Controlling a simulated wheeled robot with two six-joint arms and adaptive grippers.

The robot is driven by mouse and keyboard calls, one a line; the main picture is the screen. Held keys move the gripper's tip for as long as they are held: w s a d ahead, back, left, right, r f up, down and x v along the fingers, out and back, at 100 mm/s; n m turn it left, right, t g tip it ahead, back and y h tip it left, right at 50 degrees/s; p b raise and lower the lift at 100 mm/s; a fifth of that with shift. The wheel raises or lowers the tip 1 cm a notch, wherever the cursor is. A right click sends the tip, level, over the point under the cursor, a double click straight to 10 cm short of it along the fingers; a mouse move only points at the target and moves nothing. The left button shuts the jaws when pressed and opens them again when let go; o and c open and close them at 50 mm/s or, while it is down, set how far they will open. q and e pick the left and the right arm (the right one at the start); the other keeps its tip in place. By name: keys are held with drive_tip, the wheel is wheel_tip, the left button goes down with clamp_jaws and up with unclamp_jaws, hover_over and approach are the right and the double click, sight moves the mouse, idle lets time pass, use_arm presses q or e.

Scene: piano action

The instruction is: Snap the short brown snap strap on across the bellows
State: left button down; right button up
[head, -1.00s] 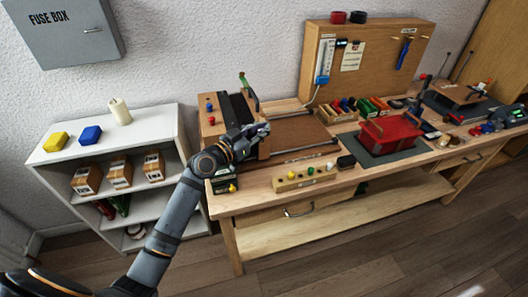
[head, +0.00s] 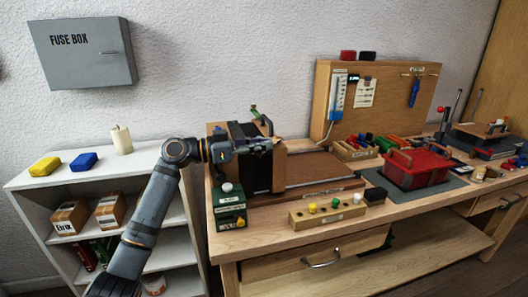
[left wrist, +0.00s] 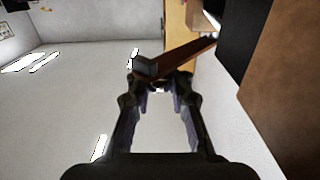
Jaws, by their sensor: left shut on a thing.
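The bellows (head: 262,178) is the black block between wooden end boards on the left of the workbench; it also shows as a dark shape at the upper right of the left wrist view (left wrist: 238,40). My left gripper (head: 272,145) is level in front of the bellows' upper part and hides some of it. In the left wrist view, my left gripper (left wrist: 164,84) is shut on the brown snap strap (left wrist: 190,55), which lies slanted across the fingertips with a grey piece at its left end. The strap's right end points towards the bellows. My right gripper is out of view.
A red case (head: 418,170) sits on a mat. A white shelf (head: 110,180) stands left of the bench.

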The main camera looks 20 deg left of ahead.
use_arm(q)
drive_tip(key=shift+f, duration=0.2)
drive_tip(key=c, duration=1.8)
unclamp_jaws()
drive_tip(key=o, duration=0.5)
drive_tip(key=shift+s+a+r, duration=0.15)
drive_tip(key=shift+s+a, duration=0.05)
drive_tip(key=shift+s, duration=0.05)
drive_tip(key=shift+w+d, duration=0.1)
drive_tip(key=v, duration=1.2)
